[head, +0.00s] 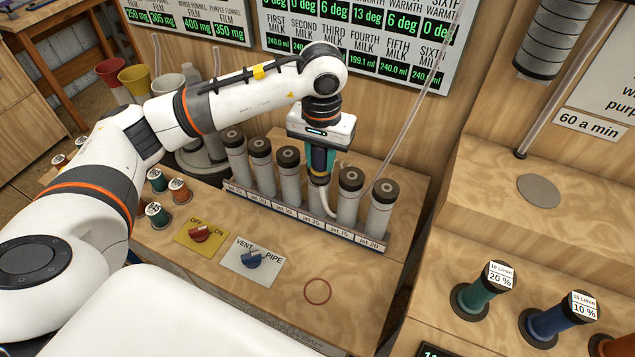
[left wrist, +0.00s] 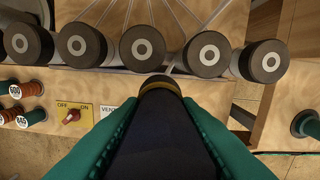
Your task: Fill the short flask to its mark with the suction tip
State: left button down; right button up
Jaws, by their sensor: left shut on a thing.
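My left gripper (head: 320,163) points down at the row of jars and hides most of the fourth jar (head: 318,192), which I take as the short flask. The gripper is shut on a dark cylinder with a gold band at its far end, probably the suction tip (left wrist: 160,110). In the left wrist view its end lies just in front of the fourth jar's ringed cap (left wrist: 142,46); whether they touch is unclear. A pale hose (head: 326,203) curves below the gripper. The board (head: 365,40) reads 199.1 ml for fourth milk. My right gripper is not in view.
Other capped jars (head: 351,190) stand close on both sides in a labelled rack. In front are an OFF/ON red knob (head: 201,234) and a VENT/PIPE blue knob (head: 254,259). A red ring (head: 317,291) marks bare bench. Green and orange spools (head: 157,180) stand left.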

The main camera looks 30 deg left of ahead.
pick_arm(q)
jog(key=shift+n, duration=0.4)
jog(key=w, duration=0.1)
jog(key=w+a+r, duration=0.1)
jog(key=w, duration=0.1)
jog(key=w+a, duration=0.1)
jog(key=shift+w+a+r, duration=0.2)
jog(key=shift+w+r, duration=0.05)
jog(key=shift+r, duration=0.15)
jog(key=shift+w+a+r, duration=0.1)
jog(key=shift+w+a, duration=0.05)
jog(key=shift+a, duration=0.05)
jog(key=shift+f+b, duration=0.35)
jog(key=shift+b, duration=0.15)
jog(key=shift+f+b, duration=0.5)
jog(key=shift+b, duration=0.05)
jog(key=shift+r, duration=0.1)
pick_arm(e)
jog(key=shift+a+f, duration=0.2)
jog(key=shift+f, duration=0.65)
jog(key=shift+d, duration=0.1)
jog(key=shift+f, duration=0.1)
